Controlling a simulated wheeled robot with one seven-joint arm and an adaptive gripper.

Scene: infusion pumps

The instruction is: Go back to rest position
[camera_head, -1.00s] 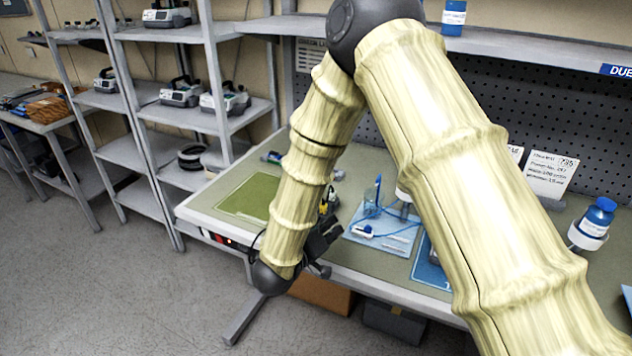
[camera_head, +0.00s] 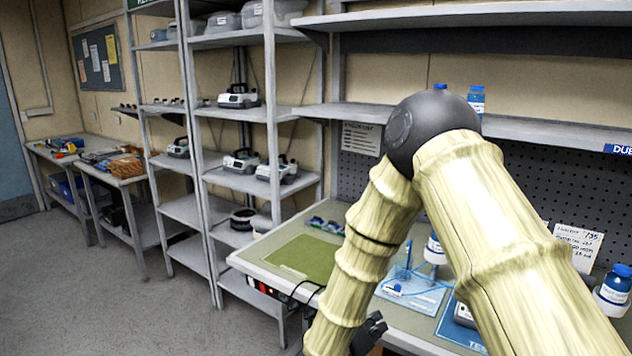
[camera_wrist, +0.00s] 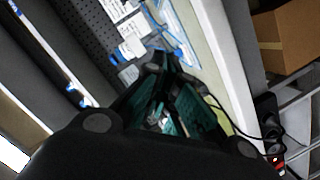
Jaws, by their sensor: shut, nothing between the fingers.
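My gripper (camera_wrist: 168,68) fills the lower middle of the wrist view, its dark fingers with green inner pads drawn together at the tips. Nothing shows between them. In the head view my gripper (camera_head: 370,332) is partly visible at the bottom edge, beside my arm and in front of the workbench edge. My arm is folded down from a dark elbow joint, and its lowest part is cut off by the frame.
The workbench (camera_head: 262,256) carries a green mat (camera_head: 312,259), a light blue mat (camera_head: 425,300) and a blue-capped bottle (camera_head: 612,290). Shelving with pumps (camera_head: 240,163) stands behind left. A shelf (camera_head: 345,113) runs above the bench. The floor (camera_head: 110,310) at left is clear.

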